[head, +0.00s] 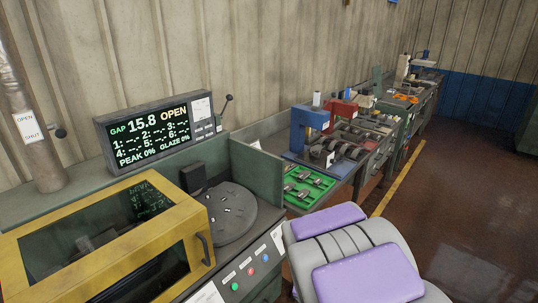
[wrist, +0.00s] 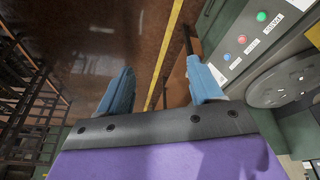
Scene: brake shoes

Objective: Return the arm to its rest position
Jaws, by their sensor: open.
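My gripper (wrist: 160,78) shows in the wrist view with its two blue fingers spread wide apart. Nothing is between them; brown floor and a yellow line lie beyond. In the head view, purple and grey parts of my own arm (head: 368,272) show at the lower right, and the fingers cannot be seen there.
A machine with a yellow-framed cover (head: 110,250) and a round plate (head: 232,212) stands at left; its display (head: 155,130) reads "GAP 15.8 OPEN". A green tray (head: 307,188) and blue press (head: 301,130) are on the bench beyond. Brown floor (head: 450,200) is clear at right.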

